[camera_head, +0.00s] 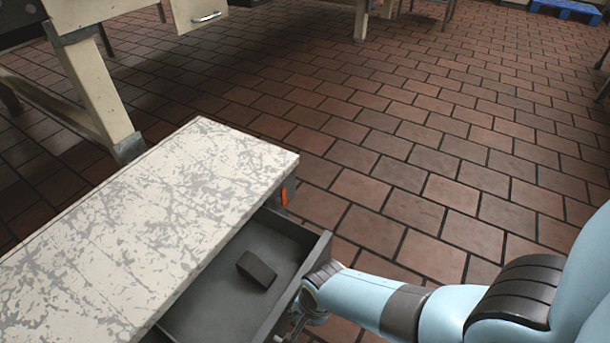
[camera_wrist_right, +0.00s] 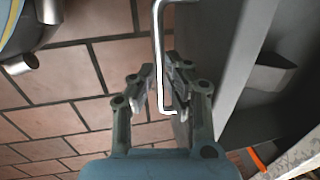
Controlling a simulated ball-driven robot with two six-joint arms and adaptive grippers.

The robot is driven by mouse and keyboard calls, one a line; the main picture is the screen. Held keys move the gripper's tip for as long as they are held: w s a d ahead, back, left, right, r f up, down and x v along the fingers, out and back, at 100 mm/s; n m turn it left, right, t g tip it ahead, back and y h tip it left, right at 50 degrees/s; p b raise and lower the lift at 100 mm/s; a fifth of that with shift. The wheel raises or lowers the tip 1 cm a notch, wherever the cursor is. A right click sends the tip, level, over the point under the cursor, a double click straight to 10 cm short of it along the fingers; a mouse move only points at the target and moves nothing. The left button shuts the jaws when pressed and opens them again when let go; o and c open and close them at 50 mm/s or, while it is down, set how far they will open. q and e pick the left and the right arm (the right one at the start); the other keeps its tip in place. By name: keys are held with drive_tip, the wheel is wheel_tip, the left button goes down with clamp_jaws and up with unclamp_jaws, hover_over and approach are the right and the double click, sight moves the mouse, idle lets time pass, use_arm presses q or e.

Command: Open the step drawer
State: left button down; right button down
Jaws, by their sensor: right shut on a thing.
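The step drawer (camera_head: 215,305) is a grey box pulled out from under the right side of the scuffed white step (camera_head: 150,220), and its inside shows. My right gripper (camera_head: 303,312) is at the outer side of the drawer front. In the right wrist view the right gripper (camera_wrist_right: 160,82) has its fingers on either side of a white bar handle (camera_wrist_right: 157,45) and is shut on it. The handle is mostly hidden by the gripper in the head view. My left gripper is in neither view.
A dark block (camera_head: 257,270) lies inside the drawer. An orange mark (camera_head: 284,197) is at the step's corner. A cream table leg (camera_head: 95,90) stands behind the step. The brick floor (camera_head: 400,180) to the right is clear. A blue pallet (camera_head: 568,9) is far off.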

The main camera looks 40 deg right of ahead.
drive_tip(key=c, duration=1.6)
unclamp_jaws()
drive_tip(key=shift+s+f, duration=0.1)
drive_tip(key=shift+c, duration=0.2)
wheel_tip(320, 180, up, 12)
drive_tip(key=s, duration=0.2)
drive_tip(key=shift+d, duration=0.45)
drive_tip(key=shift+f, duration=0.1)
